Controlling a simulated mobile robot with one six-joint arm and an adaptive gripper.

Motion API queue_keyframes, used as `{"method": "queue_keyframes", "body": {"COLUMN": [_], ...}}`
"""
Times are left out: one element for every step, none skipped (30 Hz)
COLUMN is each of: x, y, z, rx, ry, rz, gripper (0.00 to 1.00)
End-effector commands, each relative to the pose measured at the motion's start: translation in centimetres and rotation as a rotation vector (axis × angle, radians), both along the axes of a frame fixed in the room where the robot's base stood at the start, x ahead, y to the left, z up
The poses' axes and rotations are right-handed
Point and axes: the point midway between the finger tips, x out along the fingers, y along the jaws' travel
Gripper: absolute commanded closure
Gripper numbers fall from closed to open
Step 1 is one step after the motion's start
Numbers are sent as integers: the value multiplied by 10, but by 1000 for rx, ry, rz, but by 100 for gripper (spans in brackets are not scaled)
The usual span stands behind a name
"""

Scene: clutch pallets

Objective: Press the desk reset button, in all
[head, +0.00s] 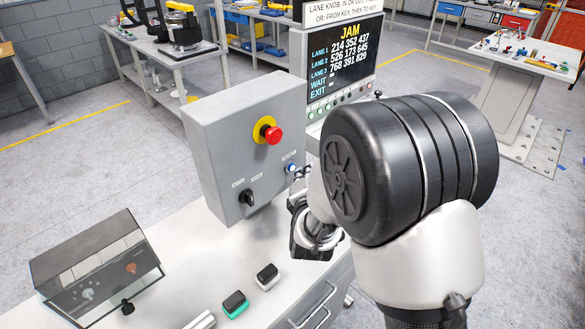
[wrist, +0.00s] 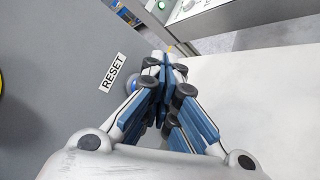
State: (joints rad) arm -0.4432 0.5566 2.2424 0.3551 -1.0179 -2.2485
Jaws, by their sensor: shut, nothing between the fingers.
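The blue reset button (head: 290,167) is on the front face of a grey control box (head: 215,130), at its lower right. In the wrist view the button (wrist: 132,84) shows beside a white RESET label (wrist: 112,72), partly hidden by my fingers. My gripper (head: 298,190) is shut and empty, close in front of the button and slightly below it in the head view. In the wrist view the fingertips (wrist: 166,68) are together, just right of the button. I cannot tell whether they touch it.
The box also carries a red mushroom button (head: 273,134) and a black rotary knob (head: 247,197). A screen (head: 342,52) behind reads JAM. On the white desk (head: 180,275) stand a dark-topped case (head: 95,265) and two small black-topped blocks, green-based (head: 235,304) and white-based (head: 268,276).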

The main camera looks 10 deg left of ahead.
Motion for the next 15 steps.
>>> {"method": "queue_keyframes", "body": {"x": [0, 1, 1, 2, 3, 4, 4, 5, 5, 5, 5, 5, 5, 5, 5], "y": [1, 1, 2, 3, 4, 5, 6, 6, 7, 7, 7, 7, 7, 7, 7], "z": [0, 0, 0, 0, 0, 0, 0, 0, 0, 0, 0, 0, 0, 0, 0], "rx": [0, 0, 0, 0, 0, 0, 0, 0, 0, 0, 0, 0, 0, 0, 0], "ry": [0, 0, -1, -1, -1, 0, 1, 1, 1, 1, 1, 1, 1, 1, 0], "rz": [0, 0, 1, 1, 1, 0, 1, 1, 1, 1, 1, 1, 1, 1, 0], "gripper": [100, 100, 100, 100, 100, 100, 100, 100, 100, 100, 100, 100, 100, 100, 100]}}
